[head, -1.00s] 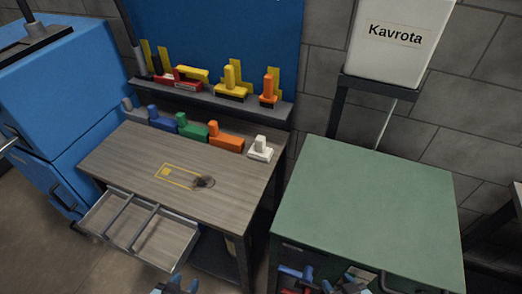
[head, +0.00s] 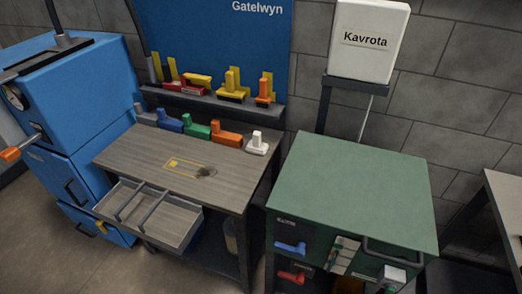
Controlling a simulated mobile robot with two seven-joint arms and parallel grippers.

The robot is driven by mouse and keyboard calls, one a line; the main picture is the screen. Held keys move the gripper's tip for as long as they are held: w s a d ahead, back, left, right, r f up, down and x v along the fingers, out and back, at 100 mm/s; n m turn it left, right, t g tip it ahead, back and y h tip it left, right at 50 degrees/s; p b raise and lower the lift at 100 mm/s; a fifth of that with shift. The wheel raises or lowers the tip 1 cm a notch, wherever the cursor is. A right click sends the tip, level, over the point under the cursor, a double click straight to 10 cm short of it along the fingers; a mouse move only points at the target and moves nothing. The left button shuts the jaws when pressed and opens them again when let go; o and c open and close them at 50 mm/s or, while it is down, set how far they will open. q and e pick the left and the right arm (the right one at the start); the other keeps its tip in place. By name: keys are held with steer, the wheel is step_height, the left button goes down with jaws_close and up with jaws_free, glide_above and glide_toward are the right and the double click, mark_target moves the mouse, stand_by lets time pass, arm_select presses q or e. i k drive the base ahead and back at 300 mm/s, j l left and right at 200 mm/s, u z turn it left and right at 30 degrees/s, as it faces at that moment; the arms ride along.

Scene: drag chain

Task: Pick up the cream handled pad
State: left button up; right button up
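The cream handled pad (head: 257,144) is a small off-white block with an upright grip. It stands at the back right corner of the wooden workbench (head: 140,150), at the right end of a row of similar handled pads. The orange pad (head: 227,137) is just to its left, then green (head: 196,130), blue (head: 168,122) and grey (head: 145,115) ones. Neither of my grippers shows in the head view, and nothing touches the cream pad.
A shelf (head: 210,99) with yellow, red and orange tools runs behind the bench. An open drawer (head: 150,212) juts from its front. A green cabinet (head: 350,190) stands to the right, a blue machine (head: 70,100) to the left. The bench front is mostly clear.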

mark_target(256, 146)
steer(key=k+z, duration=0.1)
steer(key=z, duration=1.3)
steer(key=j+z, duration=0.25)
steer(key=j, duration=0.75)
